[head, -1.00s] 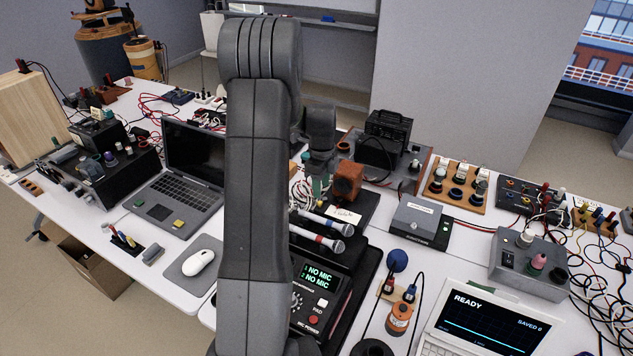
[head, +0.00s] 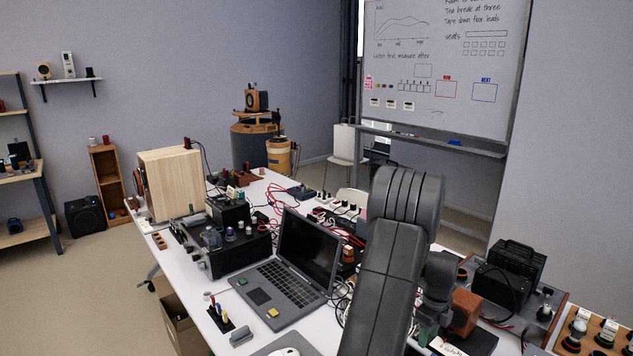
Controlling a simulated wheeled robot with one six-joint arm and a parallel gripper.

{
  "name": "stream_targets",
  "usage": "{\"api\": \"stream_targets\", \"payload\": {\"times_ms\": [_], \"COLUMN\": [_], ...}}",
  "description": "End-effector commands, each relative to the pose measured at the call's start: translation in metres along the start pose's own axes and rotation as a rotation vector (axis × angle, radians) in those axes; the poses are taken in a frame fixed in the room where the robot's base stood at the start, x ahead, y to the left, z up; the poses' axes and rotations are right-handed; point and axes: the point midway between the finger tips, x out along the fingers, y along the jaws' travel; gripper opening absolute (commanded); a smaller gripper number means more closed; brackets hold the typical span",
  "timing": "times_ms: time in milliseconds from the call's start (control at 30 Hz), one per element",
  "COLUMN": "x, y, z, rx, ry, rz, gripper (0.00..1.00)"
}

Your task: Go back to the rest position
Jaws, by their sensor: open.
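My grey arm (head: 385,285) rises from the bottom edge right of centre and bends over at its top. My gripper (head: 426,334) points down at the lower right, small and partly behind the arm. It is open, and I see nothing held in it. A small orange-brown box (head: 463,312) stands just to its right in the picture. Whether the fingers touch anything below is hidden.
An open laptop (head: 290,270) and black equipment (head: 235,255) stand left of the arm on the white table (head: 190,265). Cables crowd its middle. A black unit (head: 508,272) stands at right. A whiteboard (head: 440,60) is behind. Open floor (head: 80,300) lies left.

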Motion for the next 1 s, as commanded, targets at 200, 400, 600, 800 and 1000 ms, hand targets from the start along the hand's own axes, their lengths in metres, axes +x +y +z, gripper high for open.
{"api": "stream_targets", "payload": {"times_ms": [200, 400, 600, 800, 1000], "x": [0.047, 0.054, 0.048, 0.049, 0.050], "y": [0.001, 0.000, 0.000, 0.000, 0.001], "z": [-0.011, -0.010, -0.010, -0.010, -0.010], "rx": [0.001, 0.001, 0.001, 0.001, 0.001], "ry": [0.001, 0.000, 0.000, 0.000, 0.000], "rz": [0.002, -0.001, 0.000, 0.000, 0.001], "gripper": [0.40, 0.40, 0.40, 0.40, 0.40]}}
